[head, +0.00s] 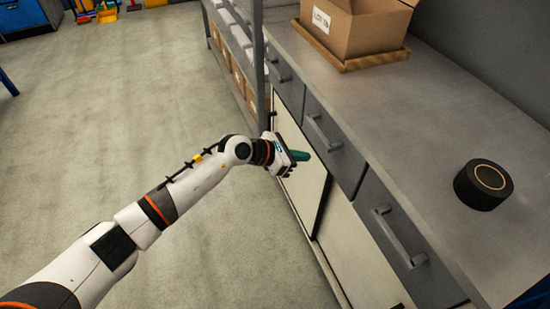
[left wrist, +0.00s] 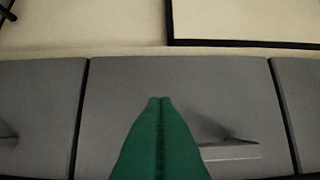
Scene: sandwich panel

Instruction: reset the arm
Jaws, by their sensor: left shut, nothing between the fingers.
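My left arm (head: 165,205) reaches in from the lower left in the head view. Its left gripper (head: 303,156) is in front of the cabinet, near a cream panel (head: 305,190) with a dark edge. In the left wrist view the green fingers (left wrist: 160,105) are together with nothing between them. Grey drawer fronts (left wrist: 120,90) lie beyond them, and a drawer handle (left wrist: 235,151) shows to the right of the fingers. I cannot tell whether the fingertips touch the drawer front. My right gripper is not in view.
The grey counter (head: 430,130) holds an open cardboard box (head: 350,30) on a wooden tray (head: 340,60) and a black round object (head: 483,184). A shelf rack (head: 235,55) stands beyond the panel. The floor (head: 120,130) around the arm is clear.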

